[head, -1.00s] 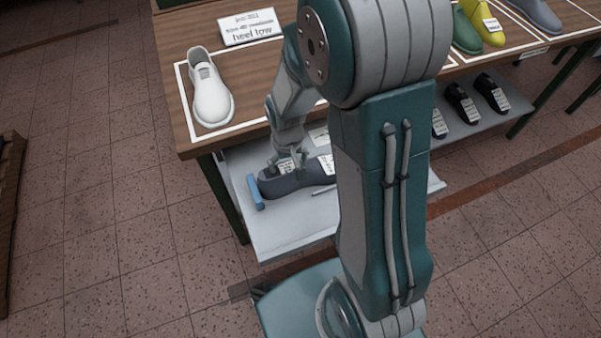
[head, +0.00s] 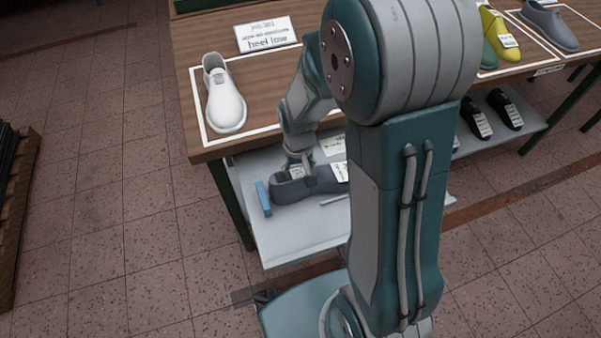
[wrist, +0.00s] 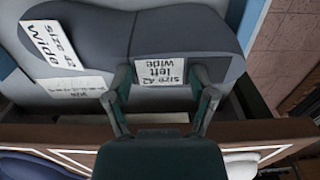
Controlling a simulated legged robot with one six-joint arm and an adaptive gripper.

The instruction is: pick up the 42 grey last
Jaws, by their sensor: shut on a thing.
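A dark grey last (head: 321,180) lies on its side-to-side length on the grey lower shelf, partly hidden behind my arm. In the wrist view the grey last (wrist: 90,40) fills the top, with a white label reading "size 42 left wide" (wrist: 160,70) and another white label (wrist: 50,45) farther left. My gripper (wrist: 161,76) is shut on the heel-end part of the last, its two fingers on either side of the first label. In the head view my gripper (head: 298,168) is at the last's left part. I cannot tell whether the last is clear of the shelf.
A blue block (head: 263,198) stands just left of the last on the grey shelf (head: 290,240). The wooden tabletop (head: 205,145) overhangs behind, bearing a white last (head: 225,103) and a "heel low" sign (head: 266,35). Black lasts (head: 475,118) sit farther right on the shelf.

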